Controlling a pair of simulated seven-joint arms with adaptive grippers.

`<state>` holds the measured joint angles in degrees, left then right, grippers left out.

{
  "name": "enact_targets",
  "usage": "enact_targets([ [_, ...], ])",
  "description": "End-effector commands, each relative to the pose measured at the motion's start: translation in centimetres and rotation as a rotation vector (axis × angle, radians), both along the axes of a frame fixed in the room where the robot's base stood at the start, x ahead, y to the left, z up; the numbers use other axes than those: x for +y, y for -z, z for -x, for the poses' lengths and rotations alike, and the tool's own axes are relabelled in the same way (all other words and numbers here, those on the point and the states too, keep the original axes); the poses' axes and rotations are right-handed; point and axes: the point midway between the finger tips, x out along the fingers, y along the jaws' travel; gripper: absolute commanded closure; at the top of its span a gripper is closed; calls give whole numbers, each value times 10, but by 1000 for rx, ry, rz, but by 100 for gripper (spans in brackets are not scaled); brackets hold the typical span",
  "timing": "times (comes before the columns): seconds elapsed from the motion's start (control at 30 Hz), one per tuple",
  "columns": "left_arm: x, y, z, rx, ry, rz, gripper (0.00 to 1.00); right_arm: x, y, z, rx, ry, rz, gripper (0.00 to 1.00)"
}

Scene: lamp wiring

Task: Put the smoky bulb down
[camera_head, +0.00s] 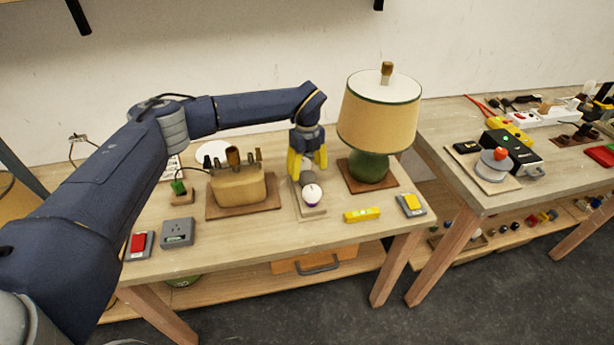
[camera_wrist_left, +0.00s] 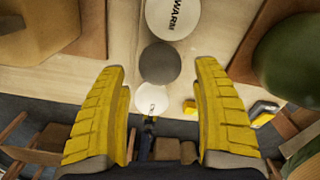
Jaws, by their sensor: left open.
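The smoky bulb (camera_wrist_left: 160,62) is a round dark grey shape in the left wrist view, between a white bulb (camera_wrist_left: 149,98) and a white bulb marked WARM (camera_wrist_left: 172,15). In the head view the smoky bulb (camera_head: 307,179) shows only in part below my left gripper (camera_head: 308,172), behind the front white bulb (camera_head: 312,195). The bulbs stand in a row on a narrow wooden rack (camera_head: 311,212). My left gripper points down, open, its yellow fingers apart with nothing gripped. The WARM bulb is hidden in the head view. My right gripper is not in view.
A lamp with a tan shade (camera_head: 378,115) and green base stands close right of the gripper. A wooden tool block (camera_head: 238,187) stands to the left. A yellow level (camera_head: 362,214) and a yellow-topped switch (camera_head: 411,204) lie front right. Bare table lies in front of the tool block.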

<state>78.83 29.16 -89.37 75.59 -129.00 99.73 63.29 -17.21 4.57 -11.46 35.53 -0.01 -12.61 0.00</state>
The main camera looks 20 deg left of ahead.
Motion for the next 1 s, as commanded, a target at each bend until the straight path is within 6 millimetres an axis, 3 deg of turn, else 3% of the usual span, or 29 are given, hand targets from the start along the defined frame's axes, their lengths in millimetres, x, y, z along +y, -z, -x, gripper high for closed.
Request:
enact_targets([
  [0.2, 0, -40, -1, -3, 2, 0, 33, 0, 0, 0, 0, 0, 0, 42],
  [0.43, 0, -68, 0, -1, 0, 1, 33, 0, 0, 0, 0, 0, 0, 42],
  [1.0, 0, -80, 0, 1, 0, 0, 33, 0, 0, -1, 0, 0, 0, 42],
])
